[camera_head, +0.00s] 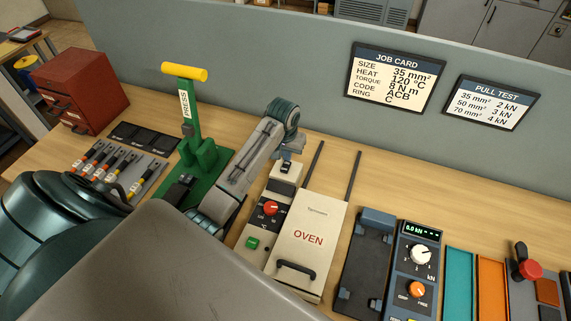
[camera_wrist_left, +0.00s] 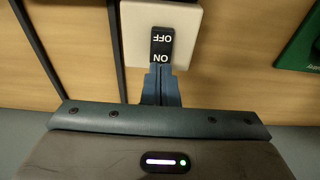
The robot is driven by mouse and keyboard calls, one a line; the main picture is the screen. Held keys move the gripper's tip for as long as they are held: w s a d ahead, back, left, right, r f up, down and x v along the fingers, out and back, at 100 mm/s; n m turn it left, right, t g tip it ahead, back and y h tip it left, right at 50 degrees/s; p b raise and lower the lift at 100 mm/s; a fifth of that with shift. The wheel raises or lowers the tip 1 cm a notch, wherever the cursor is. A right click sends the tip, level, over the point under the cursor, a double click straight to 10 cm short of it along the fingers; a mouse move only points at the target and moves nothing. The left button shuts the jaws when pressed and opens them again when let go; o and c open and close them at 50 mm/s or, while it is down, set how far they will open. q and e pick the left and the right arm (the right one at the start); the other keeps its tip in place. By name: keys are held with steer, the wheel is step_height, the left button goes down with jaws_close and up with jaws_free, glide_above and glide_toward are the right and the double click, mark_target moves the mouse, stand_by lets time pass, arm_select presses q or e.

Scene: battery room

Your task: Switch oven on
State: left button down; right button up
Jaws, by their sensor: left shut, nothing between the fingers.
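The oven (camera_head: 312,215) is a cream box with a black handle on its lid, standing on the bench. Beside it is a control panel with a red knob (camera_head: 270,208) and a green button (camera_head: 252,242). Behind the panel stands a small cream switch box with a black rocker switch (camera_wrist_left: 161,42) marked ON and OFF. My left gripper (camera_wrist_left: 160,72) is shut and empty, its fingertips at the ON end of the rocker. I cannot tell whether they touch it or which way the rocker is tipped. In the head view the left gripper (camera_head: 287,157) points down at the switch box (camera_head: 285,173). My right gripper is not in view.
Two dark rails (camera_head: 353,175) run behind the oven. A green press (camera_head: 195,150) stands left of my left arm. A dark cradle (camera_head: 365,250) and a kN meter unit (camera_head: 417,265) stand to the right. A grey partition (camera_head: 300,70) closes the back.

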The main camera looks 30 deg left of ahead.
mark_target(287, 164)
arm_select(q)
steer(key=shift+f, duration=0.35)
steer(key=shift+f, duration=0.65)
stand_by(0.3)
steer(key=shift+r+p, duration=0.45)
steer(key=shift+r, duration=3.1)
steer(key=shift+f, duration=0.1)
